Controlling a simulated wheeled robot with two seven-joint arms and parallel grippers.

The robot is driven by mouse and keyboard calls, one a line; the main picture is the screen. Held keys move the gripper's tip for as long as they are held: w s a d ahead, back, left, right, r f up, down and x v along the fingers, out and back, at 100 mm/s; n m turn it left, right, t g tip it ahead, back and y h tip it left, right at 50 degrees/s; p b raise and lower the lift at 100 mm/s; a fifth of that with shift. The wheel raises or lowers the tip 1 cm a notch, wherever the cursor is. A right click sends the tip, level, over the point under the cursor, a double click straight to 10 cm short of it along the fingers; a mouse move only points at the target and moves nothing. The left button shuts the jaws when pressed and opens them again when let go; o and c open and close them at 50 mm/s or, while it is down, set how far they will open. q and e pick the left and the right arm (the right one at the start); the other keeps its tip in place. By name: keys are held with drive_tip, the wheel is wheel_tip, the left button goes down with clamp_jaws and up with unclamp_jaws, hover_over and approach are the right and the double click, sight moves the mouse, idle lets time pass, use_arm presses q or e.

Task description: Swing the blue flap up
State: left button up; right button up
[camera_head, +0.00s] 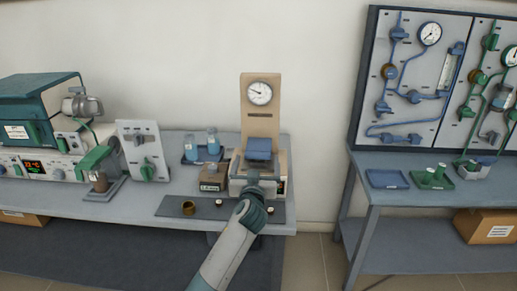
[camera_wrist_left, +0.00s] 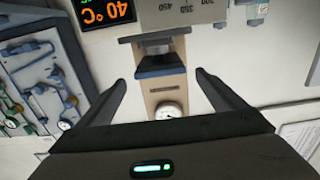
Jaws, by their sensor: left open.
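The blue flap (camera_head: 258,149) is on the front of a beige upright stand with a round gauge (camera_head: 260,93), in the middle of the head view. In the wrist view the flap (camera_wrist_left: 160,66) appears upside down, between the finger lines. My left gripper (camera_head: 254,188) is in front of and below the flap, over the device's base. In the wrist view its two fingers (camera_wrist_left: 160,78) are spread apart with nothing between them that I can see held. Contact with the flap is not visible. My right gripper is not in view.
The stand is on a grey bench (camera_head: 60,205). A small brown-grey box (camera_head: 212,178) and blue-capped bottles (camera_head: 213,141) are left of it. A dark mat (camera_head: 170,207) with a brass cup (camera_head: 188,208) lies in front. A second table (camera_head: 400,205) stands to the right, beyond a gap.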

sight(258, 152)
use_arm(q)
drive_tip(key=shift+w, duration=4.55)
drive_tip(key=c, duration=1.5)
